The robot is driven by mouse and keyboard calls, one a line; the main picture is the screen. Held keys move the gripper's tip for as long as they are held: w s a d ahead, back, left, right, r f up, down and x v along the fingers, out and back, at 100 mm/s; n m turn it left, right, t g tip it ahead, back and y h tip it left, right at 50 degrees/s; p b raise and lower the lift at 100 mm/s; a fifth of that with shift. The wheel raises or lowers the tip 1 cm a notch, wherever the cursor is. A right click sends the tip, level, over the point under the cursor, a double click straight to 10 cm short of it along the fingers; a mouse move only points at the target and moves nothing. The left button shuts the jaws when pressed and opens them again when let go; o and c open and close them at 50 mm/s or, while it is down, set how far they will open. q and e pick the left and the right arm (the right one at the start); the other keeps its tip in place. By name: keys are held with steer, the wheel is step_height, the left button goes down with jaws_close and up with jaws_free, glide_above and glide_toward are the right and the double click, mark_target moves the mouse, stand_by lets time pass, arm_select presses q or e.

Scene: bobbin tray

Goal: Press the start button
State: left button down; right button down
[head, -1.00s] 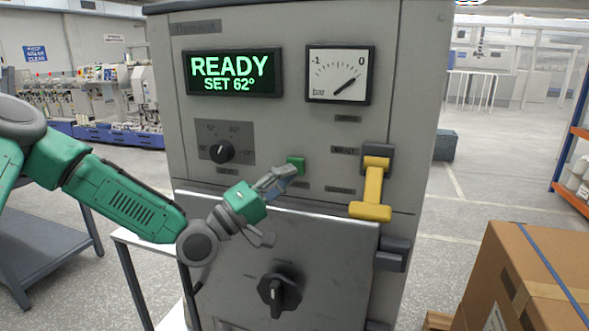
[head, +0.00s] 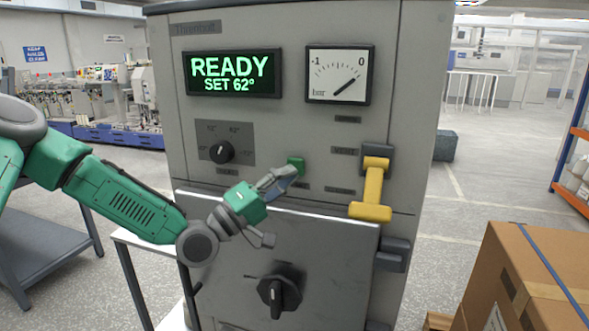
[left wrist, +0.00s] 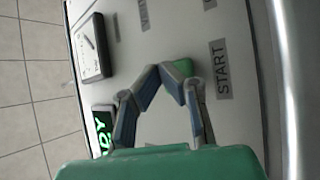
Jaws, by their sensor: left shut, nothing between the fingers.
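The green start button (head: 296,164) is on the grey machine's front panel, below the display and gauge. In the left wrist view the button (left wrist: 184,67) shows partly behind my fingertips, beside a label reading START (left wrist: 220,69). My left gripper (head: 287,177) is shut and empty, its fingertips at the lower edge of the button. I cannot tell whether they touch it. The left fingers (left wrist: 182,84) also show in the left wrist view. The display (head: 233,73) reads READY, SET 62°. My right gripper is not in view.
A yellow lever (head: 373,190) sticks out right of the button. A black dial (head: 221,152) is to the left. A door (head: 320,245) with a black knob (head: 278,290) lies below. A cardboard box (head: 535,275) stands at the lower right.

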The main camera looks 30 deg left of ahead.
arm_select(q)
steer(key=shift+w, duration=0.2)
steer(key=shift+w+r, duration=0.1)
steer(key=shift+w, duration=0.1)
steer(key=shift+w+b, duration=0.4)
stand_by(0.7)
stand_by(0.3)
steer(key=shift+s+d, duration=0.1)
steer(key=shift+s, duration=0.75)
steer(key=s+p, duration=0.1)
steer(key=s, duration=0.1)
steer(key=s+d, duration=0.1)
steer(key=s, duration=0.2)
steer(key=shift+d+p, duration=0.1)
steer(key=shift+p, duration=0.3)
steer(key=shift+w, duration=0.1)
